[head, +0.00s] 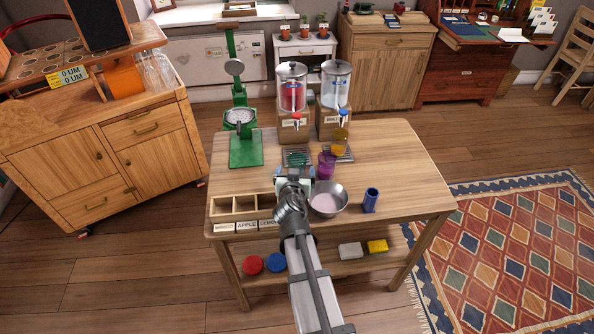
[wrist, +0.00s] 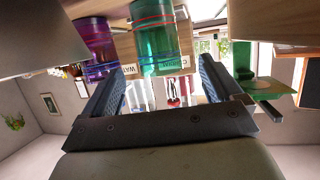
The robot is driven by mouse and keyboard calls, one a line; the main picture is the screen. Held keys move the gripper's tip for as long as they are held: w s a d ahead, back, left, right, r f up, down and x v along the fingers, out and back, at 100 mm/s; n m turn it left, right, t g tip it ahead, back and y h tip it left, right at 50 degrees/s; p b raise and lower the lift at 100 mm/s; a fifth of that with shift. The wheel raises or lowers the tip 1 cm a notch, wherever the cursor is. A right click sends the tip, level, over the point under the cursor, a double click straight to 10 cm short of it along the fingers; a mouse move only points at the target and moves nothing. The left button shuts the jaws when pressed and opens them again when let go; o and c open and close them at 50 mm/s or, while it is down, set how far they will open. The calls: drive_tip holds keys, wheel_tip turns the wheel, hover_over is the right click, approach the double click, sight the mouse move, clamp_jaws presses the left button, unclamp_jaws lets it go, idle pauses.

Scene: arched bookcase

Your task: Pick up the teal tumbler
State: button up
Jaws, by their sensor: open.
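The teal tumbler (wrist: 154,38) is a translucent teal-green cup with red and blue bands. In the wrist view, which looks upside down, it is ahead of my gripper (wrist: 160,78), roughly in line with the gap between the two fingers. The fingers are apart and nothing is held. In the head view my gripper (head: 294,175) is low over the table's middle, in front of the red-drink dispenser, and largely hides the tumbler. I cannot tell whether a finger touches it. A purple tumbler (head: 326,165) stands close to its right; it also shows in the wrist view (wrist: 95,45).
A metal bowl (head: 328,200) is right of my gripper, with a blue tumbler (head: 370,201) beyond it. A wooden compartment tray (head: 222,208) is left. An amber tumbler (head: 341,139) is under the right dispenser.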

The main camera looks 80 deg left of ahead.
drive_tip(key=shift+x, duration=3.25)
drive_tip(key=c, duration=1.2)
drive_tip(key=shift+r, duration=0.1)
